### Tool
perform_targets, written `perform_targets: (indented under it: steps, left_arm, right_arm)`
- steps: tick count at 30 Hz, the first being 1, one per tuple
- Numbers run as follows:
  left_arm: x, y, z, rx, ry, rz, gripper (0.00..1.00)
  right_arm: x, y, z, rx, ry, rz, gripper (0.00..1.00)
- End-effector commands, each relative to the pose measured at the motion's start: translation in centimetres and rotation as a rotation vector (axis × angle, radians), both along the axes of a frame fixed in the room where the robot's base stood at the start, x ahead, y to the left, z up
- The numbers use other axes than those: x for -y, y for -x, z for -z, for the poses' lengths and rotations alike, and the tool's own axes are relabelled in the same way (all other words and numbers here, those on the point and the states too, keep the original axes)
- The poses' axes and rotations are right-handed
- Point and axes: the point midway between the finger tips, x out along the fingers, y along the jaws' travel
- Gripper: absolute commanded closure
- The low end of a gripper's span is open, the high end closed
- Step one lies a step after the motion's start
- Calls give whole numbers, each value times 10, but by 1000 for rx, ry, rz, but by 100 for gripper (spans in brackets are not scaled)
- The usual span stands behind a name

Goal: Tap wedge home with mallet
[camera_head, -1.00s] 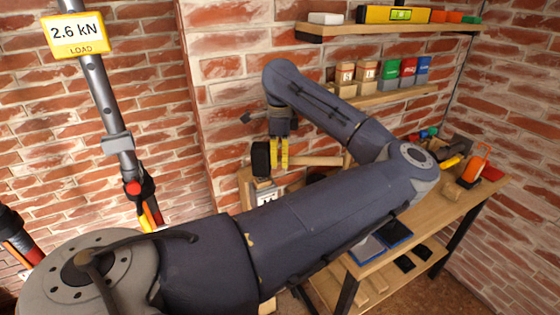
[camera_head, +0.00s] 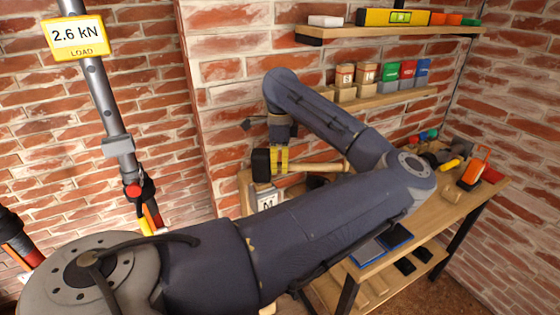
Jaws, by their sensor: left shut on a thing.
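My left gripper (camera_head: 279,160) is shut on the mallet, its yellow-tipped fingers around the handle close to the head. The mallet has a dark head (camera_head: 261,165) and a pale wooden handle (camera_head: 316,168) that points right, roughly level. It is held above the left end of the workbench, near a white block marked M (camera_head: 267,200). I cannot make out the wedge for certain; my left arm covers much of the bench front. A grey post (camera_head: 108,108) at the left carries a yellow load display (camera_head: 76,36) reading 2.6 kN.
The wooden workbench (camera_head: 451,214) holds an orange tool (camera_head: 474,170) and several small items at its right end. Two wall shelves above hold a yellow level (camera_head: 394,16) and several coloured and wooden blocks (camera_head: 391,77). Brick walls close off the back and right.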

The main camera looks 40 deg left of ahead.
Motion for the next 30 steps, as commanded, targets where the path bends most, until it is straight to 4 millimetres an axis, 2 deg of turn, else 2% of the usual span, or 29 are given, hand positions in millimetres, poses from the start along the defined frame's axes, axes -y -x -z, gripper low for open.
perform_targets:
  steps: [4,12,25,30]
  left_arm:
    - [0,0,11,-1,-1,0,100]
    - [0,0,11,1,-1,0,100]
    - [0,-1,-12,4,-1,0,100]
    - [0,0,-15,1,-1,-1,100]
  right_arm:
    - [0,0,0,0,0,0,100]
    - [0,0,0,0,0,0,100]
    - [0,0,0,0,0,0,100]
    - [0,0,0,0,0,0,100]
